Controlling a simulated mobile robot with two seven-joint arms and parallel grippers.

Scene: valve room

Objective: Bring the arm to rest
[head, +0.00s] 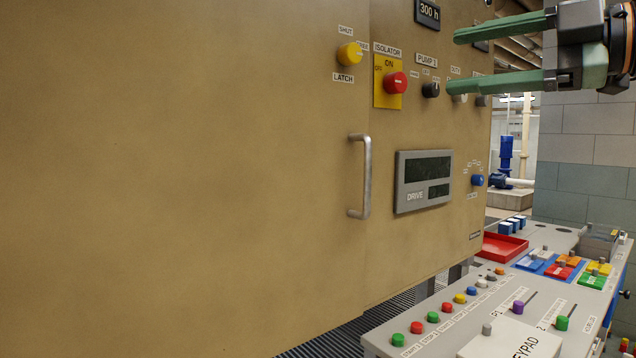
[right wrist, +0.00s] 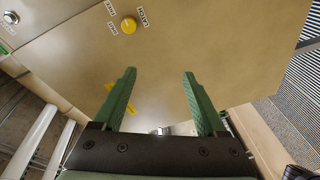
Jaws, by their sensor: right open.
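My right gripper (head: 456,63) comes in from the upper right in the head view. Its two green fingers are spread apart with nothing between them, in front of the tan cabinet (head: 200,180). In the right wrist view the open fingers (right wrist: 159,75) point toward the tan cabinet face, and a yellow latch knob (right wrist: 128,25) shows beyond the left fingertip. In the head view the lower finger lies across the picture near the pump selector knob (head: 431,90); I cannot tell how far it is from the panel. My left gripper is not in view.
The cabinet carries a yellow latch knob (head: 350,53), a red isolator knob (head: 395,82), a metal handle (head: 360,176) and a drive display (head: 423,180). A grey console (head: 440,335) with coloured buttons and levers stands lower right. A red tray (head: 503,246) sits behind its buttons.

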